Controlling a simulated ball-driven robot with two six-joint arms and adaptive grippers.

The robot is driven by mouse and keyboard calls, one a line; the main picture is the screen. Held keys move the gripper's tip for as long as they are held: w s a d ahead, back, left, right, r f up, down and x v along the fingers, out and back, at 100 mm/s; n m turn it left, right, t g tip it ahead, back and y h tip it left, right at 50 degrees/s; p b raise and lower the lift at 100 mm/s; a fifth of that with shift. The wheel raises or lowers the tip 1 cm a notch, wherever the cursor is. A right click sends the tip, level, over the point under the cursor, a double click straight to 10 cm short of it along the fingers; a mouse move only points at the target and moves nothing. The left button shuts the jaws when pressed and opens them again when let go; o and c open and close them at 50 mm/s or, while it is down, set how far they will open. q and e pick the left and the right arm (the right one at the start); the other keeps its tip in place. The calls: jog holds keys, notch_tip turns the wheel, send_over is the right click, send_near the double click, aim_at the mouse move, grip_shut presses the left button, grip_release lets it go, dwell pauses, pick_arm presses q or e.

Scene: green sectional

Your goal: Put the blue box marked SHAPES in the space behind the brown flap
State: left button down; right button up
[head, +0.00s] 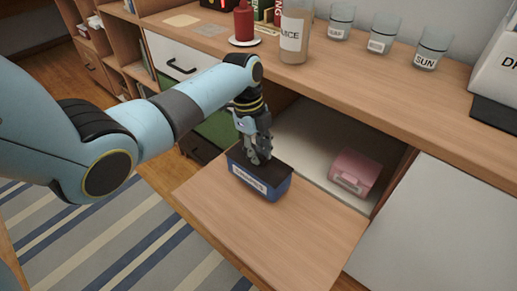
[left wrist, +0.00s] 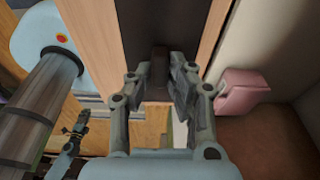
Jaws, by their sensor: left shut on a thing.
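The blue box (head: 280,187) with a dark lid and a white label too small to read is over the inner left part of the brown flap (head: 300,240). The flap is lowered flat. I cannot tell whether the box touches it. My left gripper (head: 259,157) points down from above and is shut on the box's top. In the left wrist view its fingers (left wrist: 163,72) close on a dark raised piece of the dark lid (left wrist: 145,15). The pale space (head: 310,130) behind the flap is open, right of and behind the box.
A pink case (head: 354,173) stands at the right inside the space; its left part is bare. The counter (head: 340,75) overhangs the opening and holds a bottle (head: 294,32), a red bottle (head: 243,22) and several glasses. A white panel (head: 435,235) closes off the right.

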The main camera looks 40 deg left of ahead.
pick_arm(q)
jog(key=shift+f+b, duration=1.15)
jog(key=shift+f, duration=1.1)
jog(key=c, duration=1.2)
grip_release()
jog(key=shift+o, duration=0.2)
notch_tip(320, 180, up, 12)
jog(key=a, duration=0.2)
jog(key=shift+a+f, duration=0.15)
jog(key=shift+a, duration=0.05)
